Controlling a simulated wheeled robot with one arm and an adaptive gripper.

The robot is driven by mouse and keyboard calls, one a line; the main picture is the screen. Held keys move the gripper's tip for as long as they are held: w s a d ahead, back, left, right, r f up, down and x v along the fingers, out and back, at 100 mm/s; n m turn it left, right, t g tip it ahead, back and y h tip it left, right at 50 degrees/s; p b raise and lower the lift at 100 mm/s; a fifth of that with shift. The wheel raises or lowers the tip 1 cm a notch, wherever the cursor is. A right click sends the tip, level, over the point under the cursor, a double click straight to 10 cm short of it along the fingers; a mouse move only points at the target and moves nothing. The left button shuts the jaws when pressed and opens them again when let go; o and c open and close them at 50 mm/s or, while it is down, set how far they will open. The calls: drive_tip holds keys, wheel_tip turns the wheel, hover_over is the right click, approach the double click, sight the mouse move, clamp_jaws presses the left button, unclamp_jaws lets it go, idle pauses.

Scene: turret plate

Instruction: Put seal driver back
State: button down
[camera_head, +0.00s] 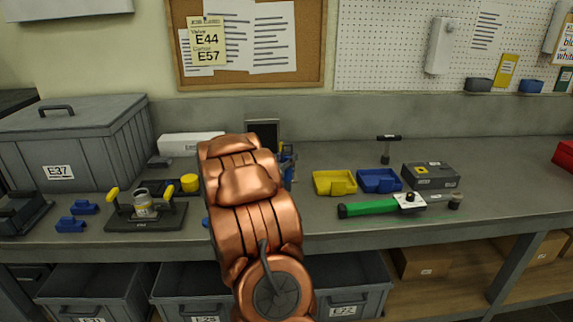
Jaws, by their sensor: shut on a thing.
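I cannot pick out the seal driver with certainty. My copper-coloured arm fills the middle of the view and hides the bench behind it. My gripper and anything in it are hidden behind the arm. A green-handled tool with a pale head (382,205) lies on the bench to the right of my arm. A small dark T-shaped tool (387,150) stands upright farther back. A dark fixture plate (120,222) with two yellow-topped handles and a small jar-like part (143,202) sits left of my arm.
Yellow (334,183) and blue (379,181) bins and a dark grey box (430,176) stand right of my arm. A blue object (288,165) shows partly beside the arm. A large lidded grey bin (75,145) stands at left. The bench's far right is mostly clear.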

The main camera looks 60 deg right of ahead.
sight(287, 181)
drive_tip(key=shift+d+f+p, duration=0.1)
drive_tip(key=shift+f+p, duration=0.65)
drive_tip(key=shift+f, duration=1.05)
drive_tip(key=shift+f, duration=0.2)
drive_tip(key=c, duration=0.7)
unclamp_jaws()
drive_tip(key=shift+c, duration=0.2)
drive_tip(key=shift+r, duration=0.2)
drive_tip(key=s+a+b, duration=0.1)
drive_tip(key=a+b, duration=0.2)
drive_tip(key=a, duration=0.9)
